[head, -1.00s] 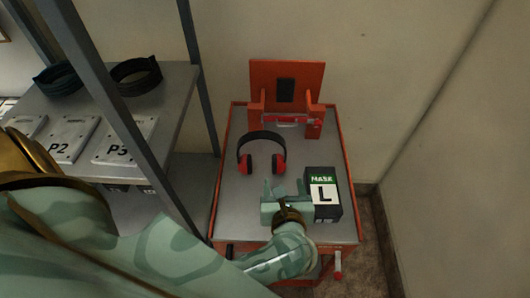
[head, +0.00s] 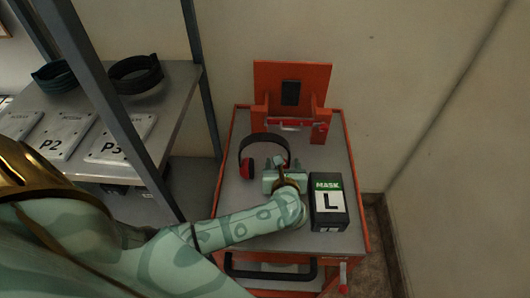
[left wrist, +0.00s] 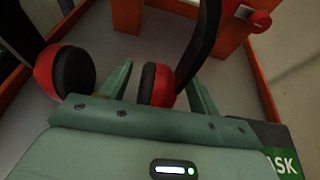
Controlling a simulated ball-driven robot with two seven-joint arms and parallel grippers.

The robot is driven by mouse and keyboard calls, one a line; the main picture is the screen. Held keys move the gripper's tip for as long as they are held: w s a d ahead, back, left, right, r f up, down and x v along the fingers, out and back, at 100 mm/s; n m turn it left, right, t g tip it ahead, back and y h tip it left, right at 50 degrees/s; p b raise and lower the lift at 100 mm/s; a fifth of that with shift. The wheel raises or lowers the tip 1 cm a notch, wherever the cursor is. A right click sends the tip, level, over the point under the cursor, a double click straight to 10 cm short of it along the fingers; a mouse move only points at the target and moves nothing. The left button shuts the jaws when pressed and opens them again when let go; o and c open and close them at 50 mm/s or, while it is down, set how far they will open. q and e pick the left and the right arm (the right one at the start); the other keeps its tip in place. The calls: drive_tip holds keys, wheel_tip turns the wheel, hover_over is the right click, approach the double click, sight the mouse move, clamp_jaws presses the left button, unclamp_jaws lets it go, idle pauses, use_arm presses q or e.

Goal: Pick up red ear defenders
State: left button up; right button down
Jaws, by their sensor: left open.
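In the left wrist view one red cup (left wrist: 160,84) sits between my open fingers, beside the left finger. The other cup (left wrist: 62,76) is outside the fingers to the left. My left gripper (head: 284,165) is open at the right cup, which it partly hides in the head view. I cannot tell whether a finger touches the cup. My right gripper is not in view.
A black box marked MASK L (head: 328,202) stands close to the right of my left gripper. A red upright stand (head: 291,88) is at the cart's back. A grey shelf (head: 178,92) with plates and black bands is on the left.

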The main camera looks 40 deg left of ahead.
use_arm(q)
drive_tip(key=shift+x, duration=1)
drive_tip(key=c, duration=1.2)
